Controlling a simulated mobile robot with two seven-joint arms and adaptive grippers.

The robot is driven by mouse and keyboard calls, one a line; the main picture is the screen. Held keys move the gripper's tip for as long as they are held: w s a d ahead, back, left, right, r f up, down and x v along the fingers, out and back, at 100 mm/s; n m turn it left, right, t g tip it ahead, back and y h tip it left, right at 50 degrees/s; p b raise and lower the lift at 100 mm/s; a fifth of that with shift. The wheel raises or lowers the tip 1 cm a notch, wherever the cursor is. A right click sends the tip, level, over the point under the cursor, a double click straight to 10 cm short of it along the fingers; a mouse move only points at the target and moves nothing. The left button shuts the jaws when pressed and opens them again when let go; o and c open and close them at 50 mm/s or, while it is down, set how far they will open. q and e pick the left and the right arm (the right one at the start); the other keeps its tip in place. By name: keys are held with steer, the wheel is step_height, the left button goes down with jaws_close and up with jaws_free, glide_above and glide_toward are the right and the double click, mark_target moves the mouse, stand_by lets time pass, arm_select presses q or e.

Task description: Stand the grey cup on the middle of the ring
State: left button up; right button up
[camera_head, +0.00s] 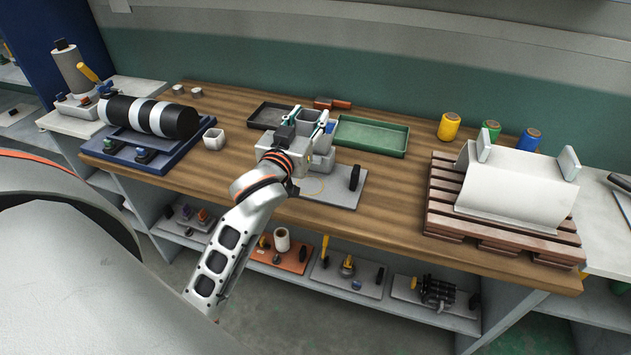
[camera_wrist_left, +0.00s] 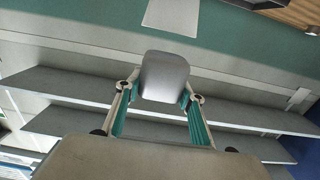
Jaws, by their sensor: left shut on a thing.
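My left gripper (camera_head: 311,122) is over the middle of the workbench, in front of the two trays. It is shut on the grey cup (camera_wrist_left: 164,74), which shows between the teal fingers in the left wrist view. In the head view the cup (camera_head: 309,114) is partly hidden by the gripper. The cup appears apart from the ring. My right gripper is not in view.
A black tray (camera_head: 262,114) and a green tray (camera_head: 372,136) lie behind. A black roller (camera_head: 355,177) stands on the plate. A wooden pallet (camera_head: 440,210) is right.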

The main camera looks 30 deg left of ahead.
arm_select(q)
step_height(320, 180, down, 12)
steer(key=b, duration=0.3)
steer(key=shift+f+b, duration=0.15)
steer(key=shift+b, duration=0.15)
steer(key=shift+f, duration=0.35)
steer(key=shift+f+b, duration=0.85)
steer(key=shift+f, duration=1.15)
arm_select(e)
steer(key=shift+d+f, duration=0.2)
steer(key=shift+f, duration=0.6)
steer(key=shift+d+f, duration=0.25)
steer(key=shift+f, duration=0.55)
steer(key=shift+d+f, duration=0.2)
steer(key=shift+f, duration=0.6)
arm_select(q)
steer(key=shift+f, duration=0.2)
steer(key=o, duration=1.1)
